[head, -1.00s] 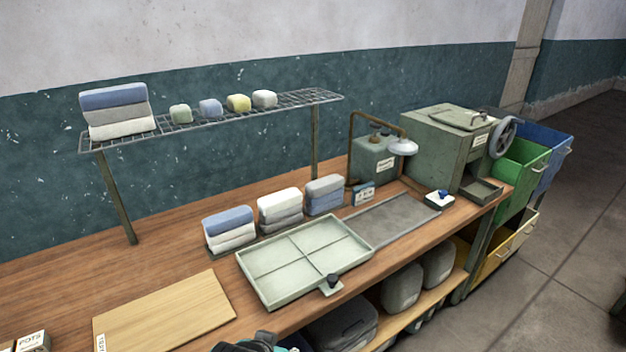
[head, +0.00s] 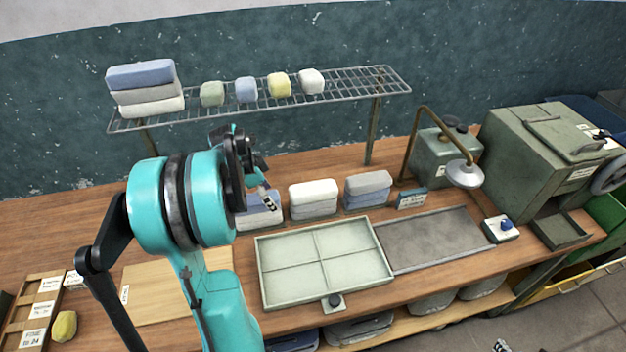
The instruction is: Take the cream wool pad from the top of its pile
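The cream wool pad (head: 313,187) lies on top of the middle pile on the bench, above grey pads (head: 314,209). My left gripper (head: 268,200) hangs over the left pile, whose blue top pad (head: 258,199) it partly hides, to the left of the cream pad and apart from it. One striped fingertip shows; the rest is hidden by my wrist, so its opening cannot be judged. My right gripper (head: 475,347) shows only as two separated fingertips at the bottom edge, with nothing seen between them.
A pile of grey and blue pads (head: 368,187) stands just right. A divided pale green tray (head: 378,240) lies in front. The wire shelf (head: 345,88) with a pad stack and small blocks overhangs behind. A lamp (head: 465,172) stands farther right.

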